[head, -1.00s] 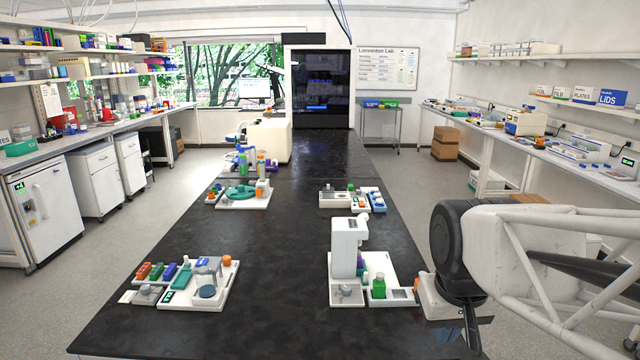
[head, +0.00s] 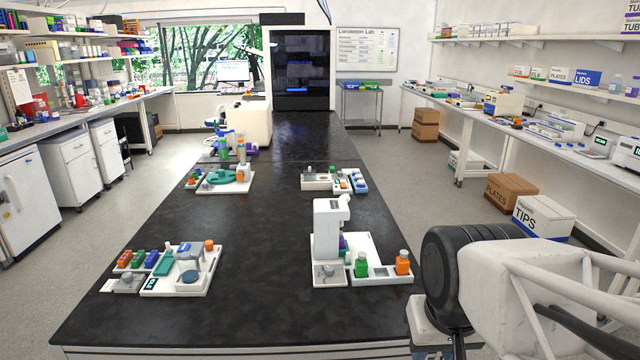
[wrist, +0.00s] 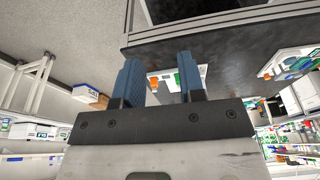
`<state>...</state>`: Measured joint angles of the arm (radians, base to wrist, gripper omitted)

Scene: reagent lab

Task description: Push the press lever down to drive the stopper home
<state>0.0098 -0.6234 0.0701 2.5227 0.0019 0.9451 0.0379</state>
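The white press (head: 327,232) stands upright at the front right of the black bench in the head view. A small white arm-like part, which looks like its lever (head: 344,202), sticks out at its top right. A stopper cannot be made out; the spot under the press head is partly hidden by the column. My gripper (wrist: 158,78) shows in the wrist view with its two blue fingers apart and nothing between them. In the head view my arm is at the lower right, beyond the bench's right side, and the fingers are out of sight. The gripper is apart from the press.
A green bottle (head: 361,265) and an orange bottle (head: 402,262) stand on the white tray beside the press. A tray station (head: 200,281) with coloured blocks is at the front left. More small stations stand farther back. The bench middle (head: 255,235) is clear.

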